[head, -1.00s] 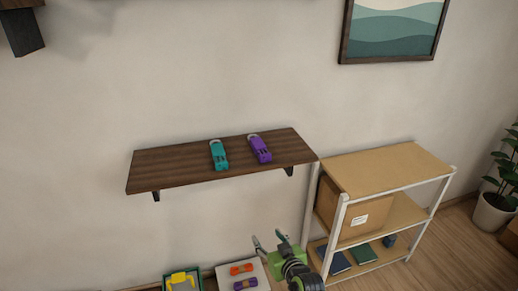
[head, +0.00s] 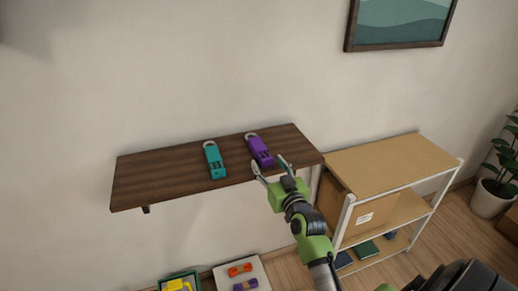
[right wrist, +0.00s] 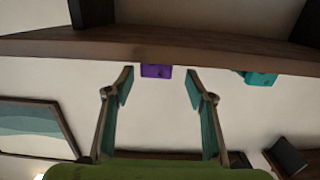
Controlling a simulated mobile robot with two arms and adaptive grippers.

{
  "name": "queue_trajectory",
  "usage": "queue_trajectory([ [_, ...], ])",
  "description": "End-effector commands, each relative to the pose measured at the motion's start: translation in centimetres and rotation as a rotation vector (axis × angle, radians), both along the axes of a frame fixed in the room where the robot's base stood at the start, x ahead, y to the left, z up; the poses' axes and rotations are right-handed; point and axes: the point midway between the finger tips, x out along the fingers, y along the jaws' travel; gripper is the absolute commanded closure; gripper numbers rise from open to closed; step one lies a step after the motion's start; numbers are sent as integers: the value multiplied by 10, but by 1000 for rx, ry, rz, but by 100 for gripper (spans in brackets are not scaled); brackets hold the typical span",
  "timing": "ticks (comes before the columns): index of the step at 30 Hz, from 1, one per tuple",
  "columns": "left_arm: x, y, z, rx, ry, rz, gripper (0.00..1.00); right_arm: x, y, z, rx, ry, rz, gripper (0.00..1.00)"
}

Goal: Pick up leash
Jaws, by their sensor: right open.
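A purple leash (head: 259,152) with a pale loop at its far end lies on the dark wooden wall shelf (head: 150,185). A teal leash (head: 214,161) of the same shape lies to its left. My right gripper (head: 268,163) is open and empty at the shelf's front edge, its fingertips close to the near end of the purple leash. In the right wrist view, which looks upside down, the purple leash (right wrist: 156,71) shows between the open fingers (right wrist: 159,82). The teal leash (right wrist: 260,79) shows off to the right. My left gripper is not in view.
A light-topped shelf unit (head: 390,165) stands right of the wall shelf, holding a cardboard box (head: 371,207). Below are a white tray (head: 262,284) with orange and purple items and a green-edged bin (head: 163,286). A framed picture (head: 398,47) hangs above.

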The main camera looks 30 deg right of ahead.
Motion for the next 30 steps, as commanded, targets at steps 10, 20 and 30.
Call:
queue_trajectory([
  [10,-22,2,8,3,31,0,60,55,-13,-1,0,0,1,50],
  [20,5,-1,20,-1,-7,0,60,78,-21,6,0,0,0,50],
  [30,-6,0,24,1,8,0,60,109,-31,3,-2,0,0,50],
])
